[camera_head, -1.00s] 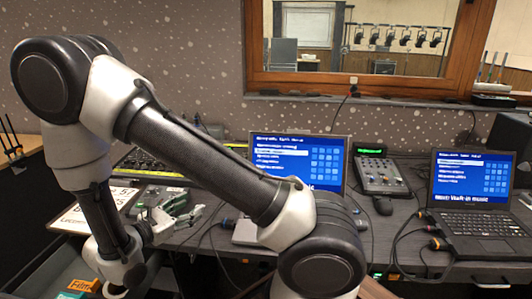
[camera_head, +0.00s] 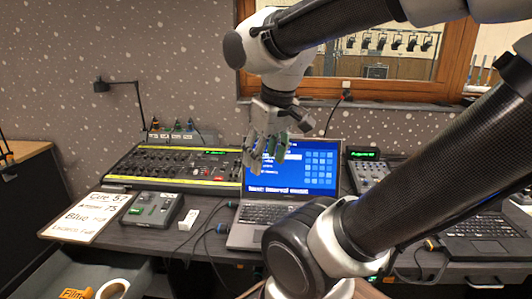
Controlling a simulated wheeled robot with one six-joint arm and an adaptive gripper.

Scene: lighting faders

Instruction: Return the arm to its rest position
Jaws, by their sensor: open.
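My gripper (camera_head: 266,160) hangs fingers down in front of the left laptop (camera_head: 262,214), raised above the desk. Its fingers are apart and nothing shows between them. My arm arches across the right half of the view and hides part of the desk there. A small grey fader box (camera_head: 153,210) sits on the desk at the left, clear of the gripper. A cue sheet (camera_head: 88,216) with handwritten lines lies to the left of the box.
A long mixing console (camera_head: 172,166) stands at the back left under a desk lamp (camera_head: 118,83). A small green-display mixer (camera_head: 370,172) and a second laptop (camera_head: 482,222) are partly behind my arm. A small white block (camera_head: 188,219) lies near the box. A tape roll (camera_head: 112,289) is at lower left.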

